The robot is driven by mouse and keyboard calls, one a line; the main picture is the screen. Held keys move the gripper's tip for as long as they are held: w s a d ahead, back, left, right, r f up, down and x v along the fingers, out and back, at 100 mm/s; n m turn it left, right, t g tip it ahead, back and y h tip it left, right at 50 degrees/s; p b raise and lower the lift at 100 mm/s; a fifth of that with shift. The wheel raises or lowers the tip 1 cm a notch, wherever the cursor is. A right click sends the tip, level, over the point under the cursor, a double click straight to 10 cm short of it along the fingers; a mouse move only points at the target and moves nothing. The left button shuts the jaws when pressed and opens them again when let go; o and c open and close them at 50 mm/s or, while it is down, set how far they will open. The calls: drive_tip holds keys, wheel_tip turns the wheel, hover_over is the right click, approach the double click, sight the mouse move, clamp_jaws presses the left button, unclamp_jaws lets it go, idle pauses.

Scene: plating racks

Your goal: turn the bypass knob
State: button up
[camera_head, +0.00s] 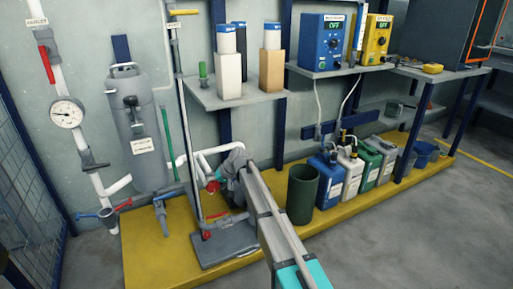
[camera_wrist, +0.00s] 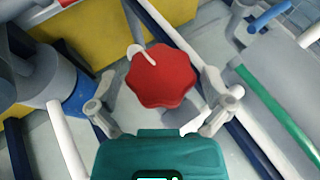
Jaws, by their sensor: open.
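The bypass knob (camera_wrist: 162,78) is a red, lobed handwheel in the middle of the wrist view. A pale pointer on it aims to the upper left. A small red part that looks like the same knob (camera_head: 213,187) shows in the head view, beside the grey pipework. My gripper (camera_wrist: 160,92) is open, with one grey finger on each side of the knob. Gaps show between the fingers and the rim, so I see no contact. In the head view my gripper (camera_head: 229,172) is at the pipework, partly merged with it and hard to make out.
A grey tank (camera_head: 143,125) and a pressure gauge (camera_head: 67,113) are at the left. A dark green bin (camera_head: 302,194) stands right of my arm, beside several jugs (camera_head: 327,178). A shelf (camera_head: 210,97) is above. Pipes crowd the knob; the floor at right is clear.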

drive_tip(key=shift+s+a+r+n+t+h+p, duration=0.1)
drive_tip(key=shift+n+t+h+p, duration=0.15)
drive_tip(key=shift+t+h+p, duration=0.6)
drive_tip(key=shift+a+r+n+t+h+p, duration=0.1)
drive_tip(key=shift+n+t+h+p, duration=0.2)
drive_tip(key=shift+h, duration=1.05)
drive_tip(key=p+v, duration=1.3)
drive_tip(key=v, duration=0.1)
drive_tip(key=s+d+r+m+p, duration=0.1)
drive_tip(key=s+d+r+p, duration=0.1)
drive_tip(key=d+r+p, duration=0.2)
drive_tip(key=s+d+r+m+g+p, duration=0.1)
drive_tip(key=s+d+r+p, duration=0.2)
drive_tip(key=d, duration=0.7)
drive_tip(key=shift+r+p, duration=0.85)
drive_tip(key=shift+p, duration=0.3)
drive_tip(key=shift+d, duration=0.15)
